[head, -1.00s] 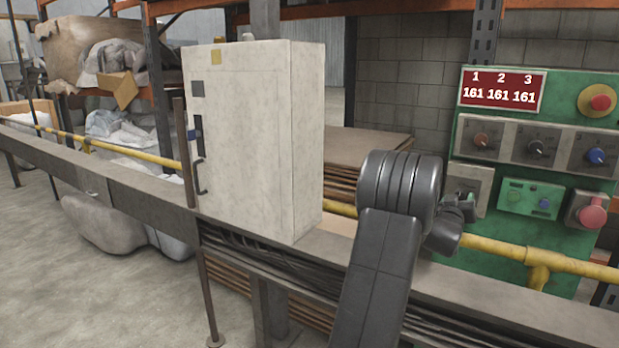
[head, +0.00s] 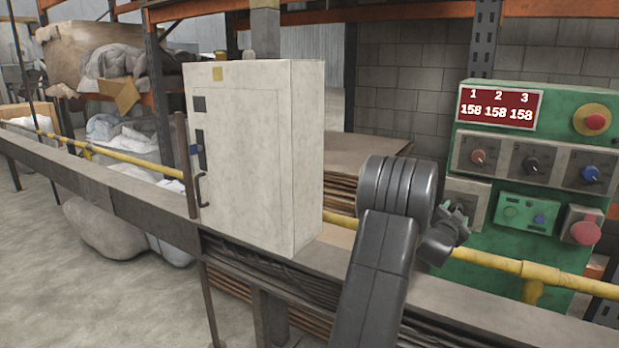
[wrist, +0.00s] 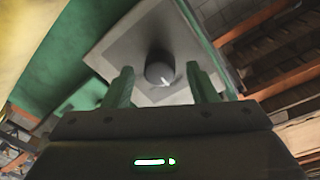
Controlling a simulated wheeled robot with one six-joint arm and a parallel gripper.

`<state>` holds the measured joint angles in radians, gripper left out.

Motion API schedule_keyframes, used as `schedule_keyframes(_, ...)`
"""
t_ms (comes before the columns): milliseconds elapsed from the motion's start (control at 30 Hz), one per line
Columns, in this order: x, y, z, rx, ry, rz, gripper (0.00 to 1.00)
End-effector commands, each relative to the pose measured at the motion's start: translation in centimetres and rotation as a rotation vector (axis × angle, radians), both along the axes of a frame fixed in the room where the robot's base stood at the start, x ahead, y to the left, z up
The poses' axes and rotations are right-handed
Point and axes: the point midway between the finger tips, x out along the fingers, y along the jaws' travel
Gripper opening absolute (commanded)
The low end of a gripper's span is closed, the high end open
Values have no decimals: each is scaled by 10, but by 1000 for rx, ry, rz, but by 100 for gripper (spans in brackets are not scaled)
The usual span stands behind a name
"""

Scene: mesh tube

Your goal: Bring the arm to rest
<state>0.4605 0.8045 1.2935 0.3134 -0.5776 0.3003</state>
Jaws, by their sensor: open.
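My arm (head: 385,245) reaches up from the bottom of the head view toward the green control panel (head: 545,105). My gripper (head: 459,212) is small there, in front of a grey plate (head: 480,190) at the panel's lower left. In the wrist view my gripper (wrist: 162,85) is open, with two green fingers apart. A dark round knob (wrist: 160,72) with a white mark appears between the fingertips, on a grey plate (wrist: 130,45). Nothing is held. I cannot tell the exact gap between fingers and knob.
A yellow rail (head: 490,260) runs in front of the panel, above a grey beam (head: 470,305). A pale cabinet (head: 255,150) stands left of my arm. The panel carries a red display (head: 497,107) reading 158 three times, several knobs and a red button (head: 585,232).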

Motion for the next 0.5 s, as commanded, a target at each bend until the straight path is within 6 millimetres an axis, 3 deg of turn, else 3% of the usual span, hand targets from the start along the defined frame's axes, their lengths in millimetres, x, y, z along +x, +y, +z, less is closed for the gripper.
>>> schedule_keyframes(500,0,0,1,241,-147,-1,52)
